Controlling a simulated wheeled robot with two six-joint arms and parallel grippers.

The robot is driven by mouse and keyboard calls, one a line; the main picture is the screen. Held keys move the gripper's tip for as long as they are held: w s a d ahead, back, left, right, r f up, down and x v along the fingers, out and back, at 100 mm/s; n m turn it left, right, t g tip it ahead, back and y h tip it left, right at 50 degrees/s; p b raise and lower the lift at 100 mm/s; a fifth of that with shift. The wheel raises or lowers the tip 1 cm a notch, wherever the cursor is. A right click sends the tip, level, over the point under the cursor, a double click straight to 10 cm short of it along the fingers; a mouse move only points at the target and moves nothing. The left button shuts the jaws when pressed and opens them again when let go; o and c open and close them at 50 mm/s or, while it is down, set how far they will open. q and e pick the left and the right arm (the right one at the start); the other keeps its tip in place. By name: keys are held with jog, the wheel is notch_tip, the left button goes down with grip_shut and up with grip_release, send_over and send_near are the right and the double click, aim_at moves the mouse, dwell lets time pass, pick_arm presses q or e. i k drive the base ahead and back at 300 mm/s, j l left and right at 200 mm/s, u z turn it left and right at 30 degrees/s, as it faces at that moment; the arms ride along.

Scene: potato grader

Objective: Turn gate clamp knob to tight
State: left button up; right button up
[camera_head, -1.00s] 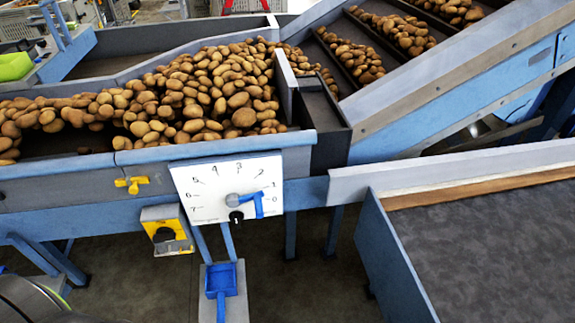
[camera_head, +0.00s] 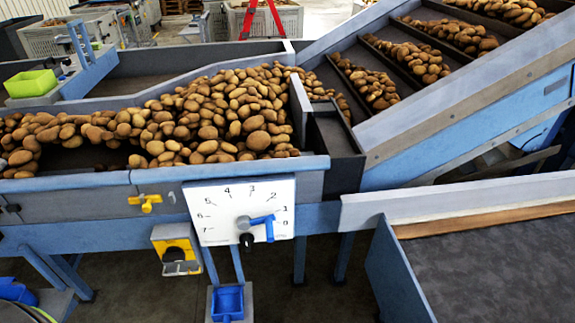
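A white dial plate (camera_head: 222,212) with numbers in an arc is on the front of the potato trough. A blue lever (camera_head: 268,226) extends right from the grey hub (camera_head: 243,222) and bends down at its end. A small black knob (camera_head: 247,241) sits just below the hub, at the plate's lower edge; it looks like the clamp knob. I cannot tell from this view whether it is tight or loose. Neither of my grippers is in view.
A yellow handle (camera_head: 145,202) and a yellow box with a black knob (camera_head: 176,250) are left of the plate. A blue bin (camera_head: 227,303) is below it. A grey-topped belt (camera_head: 490,265) with a blue side stands at right. Potatoes (camera_head: 215,115) fill the trough above.

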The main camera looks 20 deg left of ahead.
aim_at(246, 240)
jog(key=u, duration=1.05)
